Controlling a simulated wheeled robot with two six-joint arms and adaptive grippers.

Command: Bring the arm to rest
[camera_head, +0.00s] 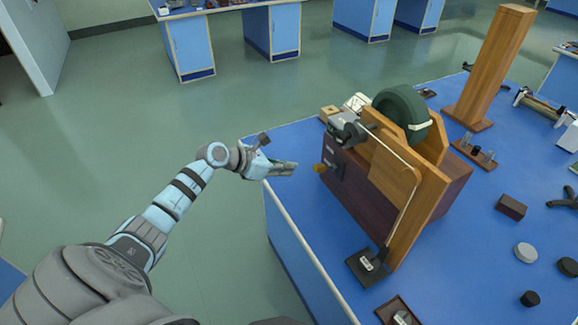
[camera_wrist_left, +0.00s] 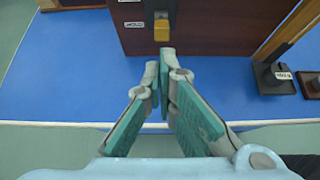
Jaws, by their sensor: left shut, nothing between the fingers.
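My left arm (camera_head: 165,210) reaches in from the lower left in the head view. My left gripper (camera_head: 292,168) is shut and empty, at the near left edge of the blue bench. In the left wrist view the two fingers of the left gripper (camera_wrist_left: 165,62) come together at their tips with nothing between them. The tips point at the dark wooden box (camera_wrist_left: 218,30) with a small yellow knob (camera_wrist_left: 161,31) on its face. In the head view a gap shows between the fingertips and that box (camera_head: 340,190). My right gripper is not in view.
The blue bench (camera_head: 300,225) carries a dark green wheel (camera_head: 402,115) on the wooden apparatus, a tall wooden post (camera_head: 492,65), a black-based stand (camera_head: 368,268) and several small blocks. Open green floor (camera_head: 130,120) lies left of the bench. Other blue benches (camera_head: 190,45) stand behind.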

